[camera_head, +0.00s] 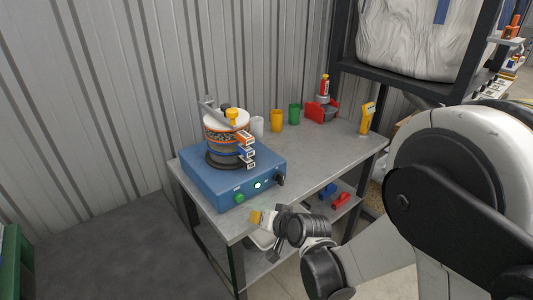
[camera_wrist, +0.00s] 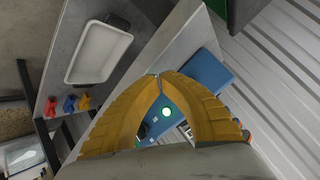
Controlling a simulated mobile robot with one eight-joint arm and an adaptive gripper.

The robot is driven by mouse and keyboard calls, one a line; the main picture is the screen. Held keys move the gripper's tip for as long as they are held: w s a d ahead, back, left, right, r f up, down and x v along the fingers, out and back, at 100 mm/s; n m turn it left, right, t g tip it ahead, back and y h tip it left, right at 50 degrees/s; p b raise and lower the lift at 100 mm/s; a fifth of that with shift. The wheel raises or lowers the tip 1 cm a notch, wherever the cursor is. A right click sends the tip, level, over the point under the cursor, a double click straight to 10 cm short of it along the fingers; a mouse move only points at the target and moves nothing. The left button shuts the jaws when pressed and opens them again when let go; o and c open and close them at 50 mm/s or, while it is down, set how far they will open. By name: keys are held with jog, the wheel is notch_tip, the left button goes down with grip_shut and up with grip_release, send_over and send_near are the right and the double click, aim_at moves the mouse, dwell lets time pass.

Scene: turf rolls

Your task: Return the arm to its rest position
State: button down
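My gripper (camera_head: 258,217) is at the near front edge of the grey workbench (camera_head: 315,163), close to the front of a blue machine (camera_head: 222,187). In the wrist view my gripper (camera_wrist: 160,75) has its two yellow fingers bowed, with the tips together. Nothing shows held between them. The machine's lit green button (camera_wrist: 166,111) shows through the gap between the fingers. My arm reaches in from the right of the head view, bent low in front of the bench.
Stacked sieves (camera_head: 226,135) stand clamped on the machine. Yellow (camera_head: 277,121) and green (camera_head: 294,114) cups and a yellow handheld device (camera_head: 367,118) stand on the bench. A white tray (camera_wrist: 98,52) lies on the lower shelf. A corrugated wall (camera_head: 130,90) stands behind.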

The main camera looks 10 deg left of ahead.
jog(key=s+d+r+h, duration=0.25)
jog(key=d+r, duration=0.35)
jog(key=d, duration=0.3)
jog(key=s+d+r+h, duration=0.1)
jog(key=s+d+r, duration=0.2)
jog(key=d+r, duration=0.45)
jog(key=s+d+m+h, duration=0.1)
jog(key=s+d+h, duration=0.3)
jog(key=s+d, duration=0.9)
jog(key=d, duration=0.3)
jog(key=shift+s+r+m, duration=0.2)
jog(key=shift+s+m, duration=0.05)
jog(key=shift+m, duration=0.05)
dwell(3.9)
